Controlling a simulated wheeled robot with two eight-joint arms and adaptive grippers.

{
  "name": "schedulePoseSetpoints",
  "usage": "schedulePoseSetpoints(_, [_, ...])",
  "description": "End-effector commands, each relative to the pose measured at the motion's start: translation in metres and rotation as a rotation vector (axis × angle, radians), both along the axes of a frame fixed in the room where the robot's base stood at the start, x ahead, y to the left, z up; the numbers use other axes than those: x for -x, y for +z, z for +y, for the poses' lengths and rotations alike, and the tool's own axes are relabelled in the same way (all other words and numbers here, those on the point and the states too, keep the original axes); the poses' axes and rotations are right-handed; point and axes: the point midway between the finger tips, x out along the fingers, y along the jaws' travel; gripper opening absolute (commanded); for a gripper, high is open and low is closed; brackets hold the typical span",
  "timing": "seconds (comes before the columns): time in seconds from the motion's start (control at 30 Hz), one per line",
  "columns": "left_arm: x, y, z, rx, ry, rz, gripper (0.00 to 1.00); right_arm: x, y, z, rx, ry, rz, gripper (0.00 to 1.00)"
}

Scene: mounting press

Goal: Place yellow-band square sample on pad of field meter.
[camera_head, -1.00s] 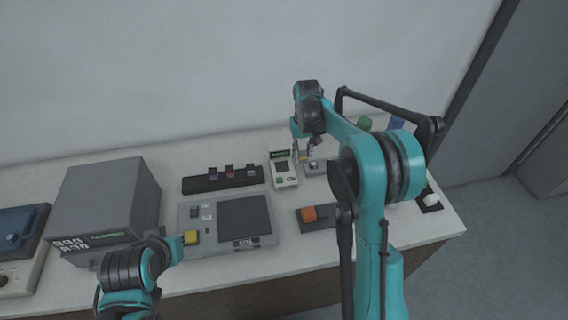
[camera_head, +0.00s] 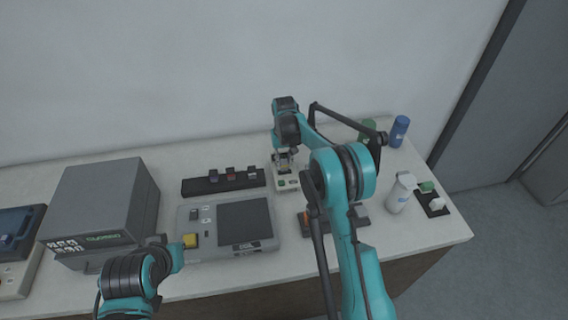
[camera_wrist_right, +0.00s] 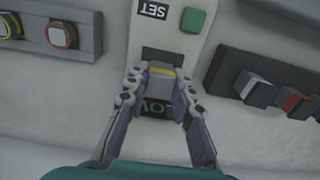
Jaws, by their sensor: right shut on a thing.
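The yellow-band square sample (camera_wrist_right: 164,84) is a small grey block with a yellow band, seen in the right wrist view. My right gripper (camera_wrist_right: 162,93) is shut on it. The sample is held over the field meter (camera_wrist_right: 170,38), between its dark pad (camera_wrist_right: 158,56) and its partly covered display with green characters. I cannot tell if it touches the meter. In the head view the right gripper (camera_head: 285,158) is at the far end of the meter (camera_head: 288,184). My left gripper (camera_head: 174,252) is low at the left; its fingers are unclear.
A dark rack (camera_head: 222,182) with several small samples stands left of the meter. A grey panel device (camera_head: 205,245) with a yellow button lies before it, near my left arm. A grey press box (camera_head: 105,200) is at left. A white bottle (camera_head: 400,196) and blue bottle (camera_head: 399,131) stand right.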

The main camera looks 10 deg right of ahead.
Motion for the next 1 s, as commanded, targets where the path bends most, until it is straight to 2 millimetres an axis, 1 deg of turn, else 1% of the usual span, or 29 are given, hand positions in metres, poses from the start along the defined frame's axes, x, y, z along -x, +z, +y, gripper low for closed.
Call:
schedulePoseSetpoints(0.2, [0.0, -0.003, 0.0, 0.0, 0.0, 0.0, 0.0, 0.0, -0.004, 0.0, 0.0, 0.0, 0.0, 0.0])
schedulePoseSetpoints(0.23, [0.0, -0.003, 0.0, 0.0, 0.0, 0.0, 0.0, 0.0, -0.004, 0.0, 0.0, 0.0, 0.0, 0.26])
schedulePoseSetpoints(0.27, [0.0, -0.002, 0.0, 0.0, 0.0, 0.0, 0.0, 0.0, -0.003, 0.0, 0.0, 0.0, 0.0, 0.34])
schedulePoseSetpoints(0.3, [0.0, -0.002, 0.0, 0.0, 0.0, 0.0, 0.0, 0.0, -0.003, 0.0, 0.0, 0.0, 0.0, 0.44])
schedulePoseSetpoints(0.57, [0.0, -0.002, 0.0, 0.0, 0.0, 0.0, 0.0, 0.0, -0.003, 0.0, 0.0, 0.0, 0.0, 0.44])
schedulePoseSetpoints(0.67, [0.0, 0.001, 0.0, 0.0, 0.0, 0.0, 0.0, 0.0, 0.001, 0.0, 0.0, 0.0, 0.0, 0.44])
schedulePoseSetpoints(0.77, [0.0, 0.004, 0.0, 0.0, 0.0, 0.0, 0.0, 0.0, 0.012, 0.0, 0.0, 0.0, 0.0, 0.44])
schedulePoseSetpoints(0.87, [0.0, 0.009, 0.0, 0.0, 0.0, 0.0, 0.0, 0.0, 0.032, 0.0, 0.0, 0.0, 0.0, 0.44])
schedulePoseSetpoints(1.0, [0.0, 0.016, 0.0, 0.0, 0.0, 0.0, 0.0, 0.0, 0.065, 0.0, 0.0, 0.0, 0.0, 0.44])
